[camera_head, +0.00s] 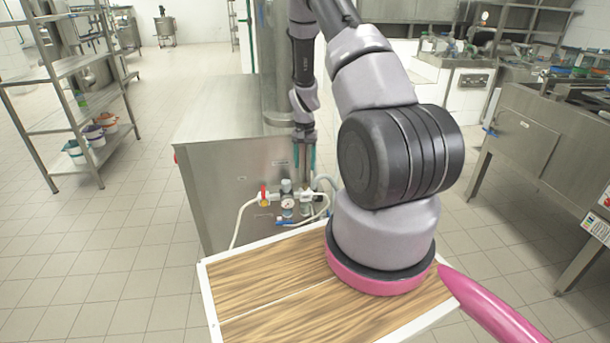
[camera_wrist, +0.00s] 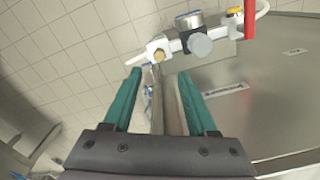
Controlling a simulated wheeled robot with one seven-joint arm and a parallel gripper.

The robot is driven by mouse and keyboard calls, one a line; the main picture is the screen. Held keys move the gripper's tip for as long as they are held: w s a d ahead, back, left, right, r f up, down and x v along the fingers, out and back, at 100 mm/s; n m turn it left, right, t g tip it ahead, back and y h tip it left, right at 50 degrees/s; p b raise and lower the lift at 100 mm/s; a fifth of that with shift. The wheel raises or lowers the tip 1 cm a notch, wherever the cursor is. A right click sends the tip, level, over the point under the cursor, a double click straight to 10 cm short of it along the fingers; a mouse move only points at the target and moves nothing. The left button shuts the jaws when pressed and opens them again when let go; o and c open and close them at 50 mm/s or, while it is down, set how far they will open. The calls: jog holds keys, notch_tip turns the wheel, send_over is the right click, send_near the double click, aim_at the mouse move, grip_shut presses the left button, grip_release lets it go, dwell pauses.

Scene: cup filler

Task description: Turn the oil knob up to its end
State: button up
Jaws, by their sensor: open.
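My gripper (camera_head: 304,168) points down in front of the steel machine's front panel, its teal fingers apart. In the wrist view the open gripper (camera_wrist: 162,80) has nothing clearly held between its fingers. A row of valve fittings sits below it in the head view. A grey round knob (camera_head: 286,186) tops a regulator there; a grey knob (camera_wrist: 200,44) shows beyond the fingertips in the wrist view. I cannot read which control is marked oil. A red handle (camera_head: 264,195), also in the wrist view (camera_wrist: 250,18), stands left of the knob. A round gauge (camera_head: 287,204) hangs below.
A blue lever (camera_head: 287,222) and white hoses (camera_head: 243,220) surround the fittings. The steel machine (camera_head: 215,145) stands behind my wood-topped base. A metal shelf (camera_head: 75,75) with tubs stands left, and a steel bench (camera_head: 545,125) right. The tiled floor at left is clear.

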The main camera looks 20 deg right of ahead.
jog(key=shift+r, duration=1.25)
jog(key=s+a+r+n+t+y, duration=0.1)
jog(key=s+a+r+t, duration=0.2)
jog(key=r, duration=1.1)
jog(key=s+a+r, duration=0.2)
jog(key=a+r, duration=0.3)
jog(key=r, duration=0.9)
jog(key=s+a+r+n+t, duration=0.1)
jog(key=s+a+r+t, duration=0.1)
jog(key=s+r, duration=0.6)
jog(key=s+a+r+n+t+y, duration=0.1)
jog(key=s+a+r, duration=0.4)
jog(key=s, duration=0.9)
notch_tip(320, 180, up, 3)
jog(key=shift+s+f+n+t, duration=0.15)
jog(key=shift+s+n+t, duration=0.2)
jog(key=shift+t, duration=0.25)
jog(key=shift+c, duration=0.3)
